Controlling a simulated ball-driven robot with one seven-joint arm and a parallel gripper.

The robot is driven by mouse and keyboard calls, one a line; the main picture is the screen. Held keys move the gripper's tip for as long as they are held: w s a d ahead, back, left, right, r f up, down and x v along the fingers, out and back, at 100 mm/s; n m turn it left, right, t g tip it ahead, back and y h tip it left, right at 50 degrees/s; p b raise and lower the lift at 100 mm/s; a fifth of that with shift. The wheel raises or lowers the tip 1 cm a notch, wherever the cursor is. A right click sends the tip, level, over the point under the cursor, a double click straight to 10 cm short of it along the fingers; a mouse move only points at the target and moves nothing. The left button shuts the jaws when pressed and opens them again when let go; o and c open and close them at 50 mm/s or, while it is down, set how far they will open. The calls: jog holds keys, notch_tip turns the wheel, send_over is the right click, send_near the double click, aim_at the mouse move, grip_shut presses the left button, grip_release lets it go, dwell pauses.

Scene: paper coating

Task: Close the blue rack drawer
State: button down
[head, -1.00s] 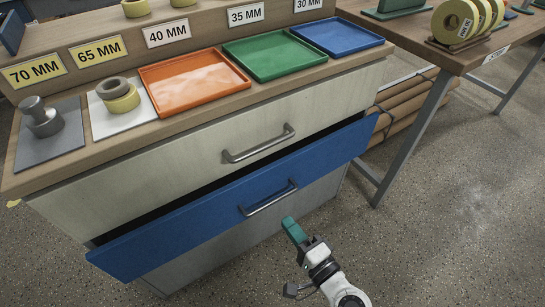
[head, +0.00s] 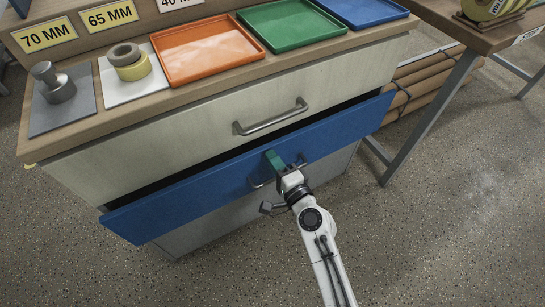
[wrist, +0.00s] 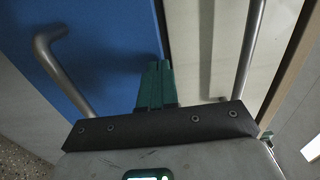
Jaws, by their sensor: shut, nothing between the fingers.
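The blue drawer (head: 218,186) is the second one down in the cabinet and stands out a little, with a dark gap above its front. Its grey bar handle (head: 259,183) is partly hidden behind my gripper. My gripper (head: 271,156) is shut, its green fingers at the blue front near the handle and upper edge; I cannot tell if they touch it. In the wrist view the shut green fingers (wrist: 155,82) lie over the blue front (wrist: 105,40), beside the drawer handle (wrist: 62,72).
A pale drawer (head: 205,115) with its own handle is shut above the blue one. The top holds an orange tray (head: 205,50), a green tray (head: 292,27), a blue tray (head: 360,8) and rolls (head: 130,63). A table leg (head: 420,125) stands right. The floor in front is clear.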

aim_at(265, 146)
jog(key=shift+w+a, duration=0.25)
jog(key=shift+w, duration=0.1)
jog(key=b+x, duration=0.1)
jog(key=x, duration=0.2)
jog(key=shift+w+a, duration=0.1)
jog(key=shift+w, duration=0.05)
jog(key=shift+w+a, duration=0.25)
jog(key=shift+w, duration=0.1)
jog(key=shift+w+r, duration=0.1)
jog(key=shift+r, duration=0.1)
